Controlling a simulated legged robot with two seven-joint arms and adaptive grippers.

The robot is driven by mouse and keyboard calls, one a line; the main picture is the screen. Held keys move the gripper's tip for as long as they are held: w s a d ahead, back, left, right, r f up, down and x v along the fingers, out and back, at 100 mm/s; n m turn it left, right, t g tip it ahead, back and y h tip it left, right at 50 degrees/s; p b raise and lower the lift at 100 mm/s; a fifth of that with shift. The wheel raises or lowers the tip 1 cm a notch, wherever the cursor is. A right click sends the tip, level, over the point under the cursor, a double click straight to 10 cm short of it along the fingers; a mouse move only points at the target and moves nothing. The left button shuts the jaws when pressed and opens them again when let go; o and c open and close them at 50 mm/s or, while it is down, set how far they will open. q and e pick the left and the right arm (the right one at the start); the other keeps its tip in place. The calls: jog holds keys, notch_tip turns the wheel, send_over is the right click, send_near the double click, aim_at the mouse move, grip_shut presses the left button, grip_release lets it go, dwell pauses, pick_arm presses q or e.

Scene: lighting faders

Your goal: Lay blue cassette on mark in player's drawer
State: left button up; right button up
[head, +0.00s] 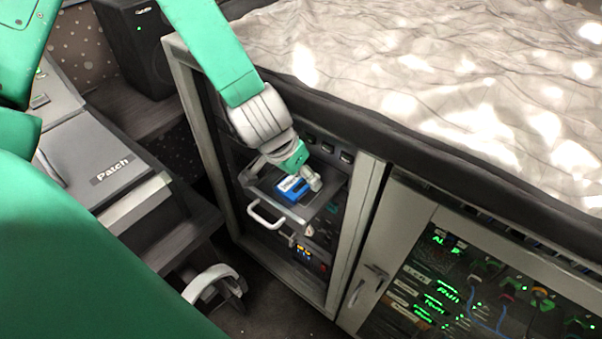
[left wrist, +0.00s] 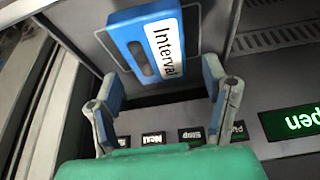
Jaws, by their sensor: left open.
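The blue cassette (head: 291,187) lies on the pulled-out grey drawer (head: 262,197) of the player in the rack. In the left wrist view the cassette (left wrist: 155,48) shows a white label reading "Interval" and a dark slot. My left gripper (head: 297,180) is over the drawer, open. In the left wrist view its fingers (left wrist: 163,85) are apart on either side of the cassette's near end, with a gap at the right finger. My right gripper is not in view.
A pale handle (head: 265,215) sticks out at the drawer's front. The wrist view shows a green-lit "open" button (left wrist: 292,123) and several smaller buttons. A draped surface (head: 430,70) lies above the rack.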

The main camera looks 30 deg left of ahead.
aim_at(285, 191)
pick_arm(q)
jog(key=p+v, duration=0.3)
jog(key=v, duration=0.7)
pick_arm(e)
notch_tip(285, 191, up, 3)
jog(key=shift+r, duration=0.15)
pick_arm(q)
jog(key=shift+s, duration=0.1)
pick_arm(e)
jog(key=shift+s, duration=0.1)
